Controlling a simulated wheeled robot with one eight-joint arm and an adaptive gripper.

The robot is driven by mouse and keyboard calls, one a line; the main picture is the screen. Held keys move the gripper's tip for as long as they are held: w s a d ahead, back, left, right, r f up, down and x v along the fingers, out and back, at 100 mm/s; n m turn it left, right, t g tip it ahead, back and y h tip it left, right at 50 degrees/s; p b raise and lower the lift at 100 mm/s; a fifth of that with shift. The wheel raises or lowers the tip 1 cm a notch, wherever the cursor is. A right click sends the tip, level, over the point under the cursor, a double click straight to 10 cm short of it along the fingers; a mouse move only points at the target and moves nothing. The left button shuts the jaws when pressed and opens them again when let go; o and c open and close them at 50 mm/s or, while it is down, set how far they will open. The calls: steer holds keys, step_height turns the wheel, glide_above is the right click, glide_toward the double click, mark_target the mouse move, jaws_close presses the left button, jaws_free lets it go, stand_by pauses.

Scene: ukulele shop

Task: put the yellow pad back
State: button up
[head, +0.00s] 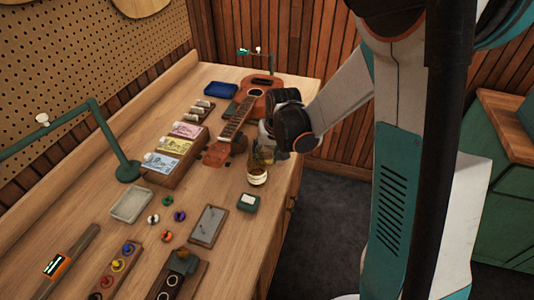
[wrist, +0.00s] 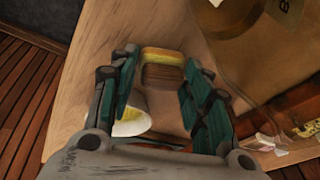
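The yellow pad (wrist: 163,55) shows in the wrist view as a small block with a yellow upper layer and a brown, wood-like lower part. It lies between the fingertips of my gripper (wrist: 163,68). The fingers are spread, with a narrow gap visible on each side of the block, and I see no clear contact. In the head view my gripper (head: 264,152) is low over the right side of the bench, beside the ukulele neck. The pad is hard to make out there, being mostly hidden by the gripper.
The ukulele (head: 258,88) lies behind.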

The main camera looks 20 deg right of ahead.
steer(key=shift+o, duration=0.8)
steer(key=shift+r, duration=0.1)
steer(key=shift+r, duration=0.3)
steer(key=a+p+v, duration=0.1)
steer(key=p+v, duration=0.3)
steer(key=v, duration=0.7)
steer(key=s+r+n+t, duration=0.1)
steer(key=s+r+t, duration=0.1)
steer(key=s+r, duration=0.3)
steer(key=s+r+n+t, duration=0.1)
steer(key=s+r, duration=0.5)
steer(key=s, duration=0.8)
steer(key=shift+s+n+t+h, duration=0.3)
steer(key=shift+s+t+h, duration=0.1)
steer(key=shift+t, duration=0.1)
